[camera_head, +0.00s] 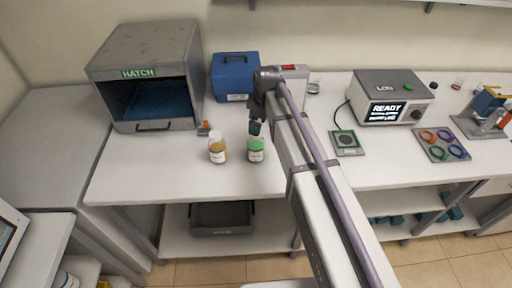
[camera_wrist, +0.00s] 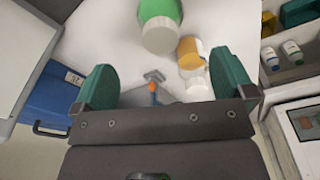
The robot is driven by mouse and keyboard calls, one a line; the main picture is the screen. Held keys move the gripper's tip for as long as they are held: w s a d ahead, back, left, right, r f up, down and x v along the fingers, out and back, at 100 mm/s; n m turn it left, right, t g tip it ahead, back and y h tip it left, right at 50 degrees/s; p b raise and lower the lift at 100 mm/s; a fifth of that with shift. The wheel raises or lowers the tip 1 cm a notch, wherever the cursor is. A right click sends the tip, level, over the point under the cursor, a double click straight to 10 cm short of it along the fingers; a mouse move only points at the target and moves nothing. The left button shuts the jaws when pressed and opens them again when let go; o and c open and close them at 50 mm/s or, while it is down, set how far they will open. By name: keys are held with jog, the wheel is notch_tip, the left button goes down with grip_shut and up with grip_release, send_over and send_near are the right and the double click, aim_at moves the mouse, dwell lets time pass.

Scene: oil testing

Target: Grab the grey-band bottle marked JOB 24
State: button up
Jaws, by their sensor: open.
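No bottle with a clear grey band shows, and no JOB 24 marking can be read. A green bottle (camera_head: 256,150) and an amber bottle (camera_head: 217,151) stand side by side near the bench's front edge, with white labels too small to read. In the wrist view the green bottle (camera_wrist: 161,22) is beyond the fingertips, and the amber bottle (camera_wrist: 190,52) is right of it, nearer the right finger. My gripper (camera_head: 256,128) is just above and behind the green bottle; its green fingers (camera_wrist: 166,80) are spread wide with nothing between them touching either one.
A grey HATCH box (camera_head: 150,75) stands left, with a blue case (camera_head: 235,76) and a small orange-tipped item (camera_head: 204,127) nearby. A READY device (camera_head: 390,98), a square pad (camera_head: 346,143) and a ring tray (camera_head: 442,143) are right. Small bottles (camera_wrist: 292,52) sit on a shelf.

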aim_at(255, 139)
jog(key=f+b, duration=0.3)
jog(key=a+f+b, duration=0.1)
jog(key=f+b, duration=0.2)
jog(key=f, duration=0.1)
jog(key=f+b, duration=0.3)
jog(key=shift+w+a+f, duration=0.2)
jog(key=shift+w, duration=0.1)
jog(key=shift+r, duration=0.25)
jog(key=c, duration=1.2)
